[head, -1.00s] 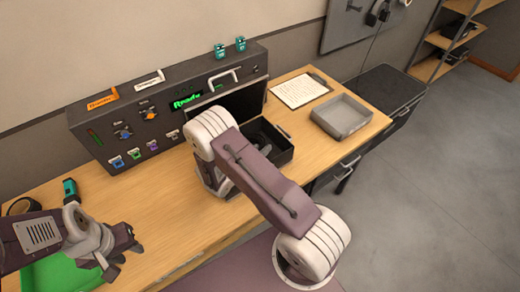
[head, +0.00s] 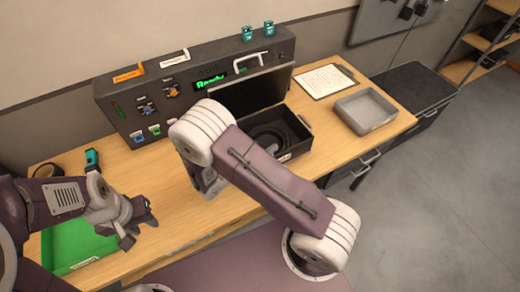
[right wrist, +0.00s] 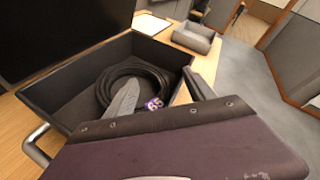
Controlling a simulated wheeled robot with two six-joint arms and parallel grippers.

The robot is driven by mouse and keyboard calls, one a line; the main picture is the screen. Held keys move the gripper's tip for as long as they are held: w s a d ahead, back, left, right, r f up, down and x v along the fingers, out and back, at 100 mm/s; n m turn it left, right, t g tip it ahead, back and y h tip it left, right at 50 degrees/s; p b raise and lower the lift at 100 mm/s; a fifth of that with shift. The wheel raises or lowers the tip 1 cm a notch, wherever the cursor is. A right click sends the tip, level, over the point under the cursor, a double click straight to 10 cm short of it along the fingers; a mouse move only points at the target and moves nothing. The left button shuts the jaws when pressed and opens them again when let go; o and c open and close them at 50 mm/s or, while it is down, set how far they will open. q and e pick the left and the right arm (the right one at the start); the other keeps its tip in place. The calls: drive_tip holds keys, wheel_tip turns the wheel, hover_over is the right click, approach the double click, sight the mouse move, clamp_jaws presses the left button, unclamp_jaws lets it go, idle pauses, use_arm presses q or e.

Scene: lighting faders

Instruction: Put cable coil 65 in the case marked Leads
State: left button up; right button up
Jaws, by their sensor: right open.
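The black cable coil (head: 268,132) lies inside an open dark case (head: 303,135) with its lid up. In the right wrist view the coil (right wrist: 137,70) rests on the case floor, with a purple tag reading 65 (right wrist: 154,103). The writing on the case's front label (head: 284,158) is too small to read. My right gripper (right wrist: 160,95) is open; its grey fingers are apart above the near side of the case and coil, one overlapping the coil in the picture.
The green tray (head: 75,245) is at the bench's left front. A dark control panel (head: 130,100) with a green display stands behind the case. A clipboard (head: 325,80) and an empty grey tray (head: 365,110) lie to the right. A teal-and-black tool (head: 92,160) lies at left.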

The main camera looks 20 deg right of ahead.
drive_tip(key=s+d+r+m+g+y, duration=0.1)
drive_tip(key=s+d+m+g+y, duration=0.2)
drive_tip(key=s+m+g, duration=0.6)
drive_tip(key=s+a+r+m+t+y, duration=0.1)
drive_tip(key=a+m+t+y, duration=0.1)
drive_tip(key=m+y, duration=0.3)
drive_tip(key=s+a+r+m+t+y, duration=0.2)
drive_tip(key=a+m+y, duration=0.2)
drive_tip(key=m, duration=1)
drive_tip(key=shift+s+a+r+m+y, duration=0.15)
drive_tip(key=shift+s+a+m+y, duration=0.2)
drive_tip(key=shift+a, duration=0.2)
